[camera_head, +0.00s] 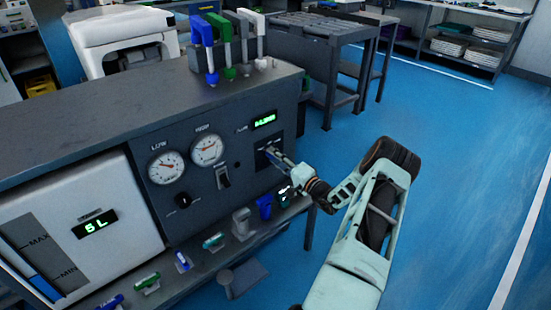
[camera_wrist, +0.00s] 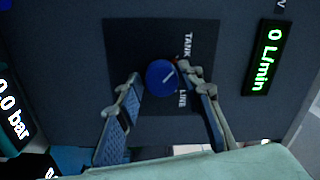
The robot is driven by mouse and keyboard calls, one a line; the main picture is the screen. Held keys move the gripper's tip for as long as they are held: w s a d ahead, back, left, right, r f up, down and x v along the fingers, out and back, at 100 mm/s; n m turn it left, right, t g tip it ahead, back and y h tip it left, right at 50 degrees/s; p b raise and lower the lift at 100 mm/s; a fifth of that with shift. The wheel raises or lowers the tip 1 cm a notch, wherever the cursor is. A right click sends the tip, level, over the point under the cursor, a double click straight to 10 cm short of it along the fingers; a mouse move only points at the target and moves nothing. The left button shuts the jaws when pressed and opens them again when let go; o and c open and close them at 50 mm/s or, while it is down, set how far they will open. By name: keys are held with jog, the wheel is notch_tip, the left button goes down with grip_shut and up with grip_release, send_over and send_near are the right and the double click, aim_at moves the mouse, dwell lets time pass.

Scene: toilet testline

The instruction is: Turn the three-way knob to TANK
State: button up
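The round blue knob (camera_wrist: 161,77) sits on a dark square plate (camera_wrist: 125,45) on the grey panel. Its white mark runs diagonally, with its upper end to the right. The TANK label (camera_wrist: 187,45) is above right of the knob and the LINE label (camera_wrist: 182,98) below right in the wrist view. My gripper (camera_wrist: 162,80) is open, with one fingertip on each side of the knob. The right fingertip is very near it; I cannot tell whether it touches. In the head view my gripper (camera_head: 276,156) is at the panel's right part and hides the knob.
A green flow display (camera_wrist: 263,58) reads 0 L/min beside the plate. Two round gauges (camera_head: 207,150), a switch (camera_head: 222,177) and a black knob (camera_head: 183,201) are left on the panel. A shelf below holds several coloured handles (camera_head: 264,207). Blue floor (camera_head: 460,170) is clear at right.

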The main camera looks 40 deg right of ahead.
jog(key=shift+o, duration=0.9)
jog(key=s+d, duration=0.1)
jog(key=s, duration=1.1)
jog(key=shift+f, duration=0.25)
jog(key=shift+w, duration=0.1)
